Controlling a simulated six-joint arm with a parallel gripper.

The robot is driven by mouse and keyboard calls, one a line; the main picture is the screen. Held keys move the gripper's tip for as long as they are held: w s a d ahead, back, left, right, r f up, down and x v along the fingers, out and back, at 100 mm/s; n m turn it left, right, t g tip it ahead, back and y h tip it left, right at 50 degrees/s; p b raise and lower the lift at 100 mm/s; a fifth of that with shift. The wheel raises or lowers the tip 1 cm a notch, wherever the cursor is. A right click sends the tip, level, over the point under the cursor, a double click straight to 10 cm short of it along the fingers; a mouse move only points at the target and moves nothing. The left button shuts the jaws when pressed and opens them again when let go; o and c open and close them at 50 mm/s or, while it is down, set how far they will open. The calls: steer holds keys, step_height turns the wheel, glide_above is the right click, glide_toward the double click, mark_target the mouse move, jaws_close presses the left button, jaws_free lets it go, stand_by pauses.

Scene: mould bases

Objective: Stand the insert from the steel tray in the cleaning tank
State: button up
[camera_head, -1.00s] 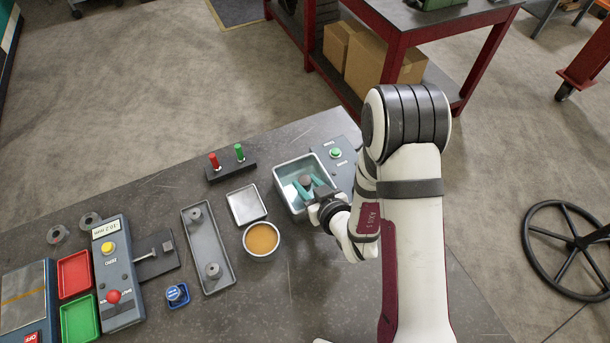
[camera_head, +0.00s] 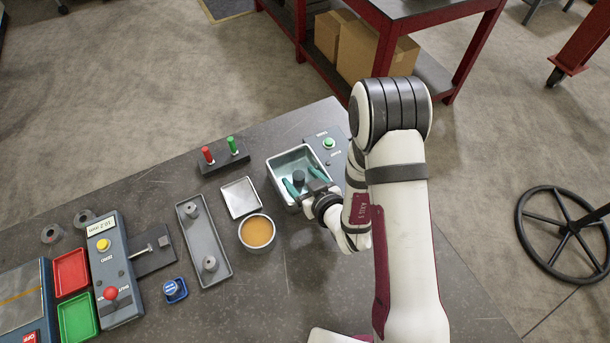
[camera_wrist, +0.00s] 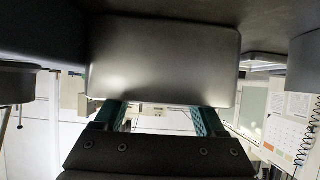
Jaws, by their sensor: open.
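A dark grey round insert (camera_head: 299,177) stands in the cleaning tank (camera_head: 271,177), a grey open box at the table's back right, and looks upright. My gripper (camera_head: 305,181) reaches into the tank from the right. Its teal fingers are open, one on each side of the insert, with gaps showing. The square steel tray (camera_head: 228,188) left of the tank is empty. The wrist view shows the spread fingers (camera_wrist: 163,118) below a large grey surface, which I cannot identify. The insert's lower end is hidden.
A bowl of amber liquid (camera_head: 257,232) stands in front of the square tray. A long grey tray (camera_head: 203,235) with two round pieces lies to its left. A stand with red and green pegs (camera_head: 225,160) is behind. The tank's control panel (camera_head: 334,158) adjoins its right side.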

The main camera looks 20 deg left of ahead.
step_height(320, 180, up, 5)
steer(key=shift+f, duration=0.2)
steer(key=d+r, duration=0.6)
steer(key=d, duration=0.5)
steer(key=shift+w+d+r, duration=0.2)
steer(key=shift+d, duration=0.15)
